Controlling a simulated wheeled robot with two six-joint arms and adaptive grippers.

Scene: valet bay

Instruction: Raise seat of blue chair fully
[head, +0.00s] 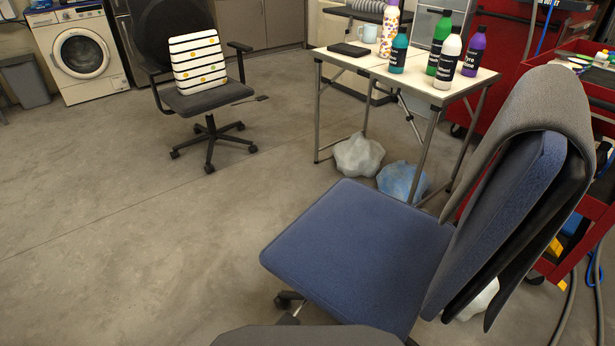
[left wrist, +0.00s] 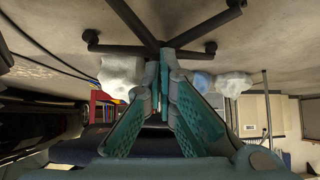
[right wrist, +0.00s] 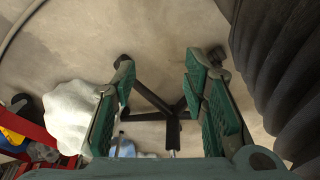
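The blue chair (head: 345,245) stands at the front right of the head view, its backrest leaning right under a grey cloth (head: 530,100). Most of its base is hidden below the seat there; a thin grey piece shows by the front edge. Neither gripper shows in the head view. In the left wrist view, the teal fingers of my left gripper (left wrist: 163,72) meet at the tips before the chair's dark base (left wrist: 160,35); I cannot tell whether anything thin is between them. In the right wrist view, my right gripper (right wrist: 158,72) is open and empty before a base (right wrist: 180,105).
A folding table (head: 420,85) with bottles stands behind the chair, bags (head: 358,155) below it. A red cart (head: 595,215) is close on the right. A grey chair (head: 207,97) with a striped cushion stands farther back. Floor at left is clear. A dark ribbed surface (right wrist: 285,70) flanks my right gripper.

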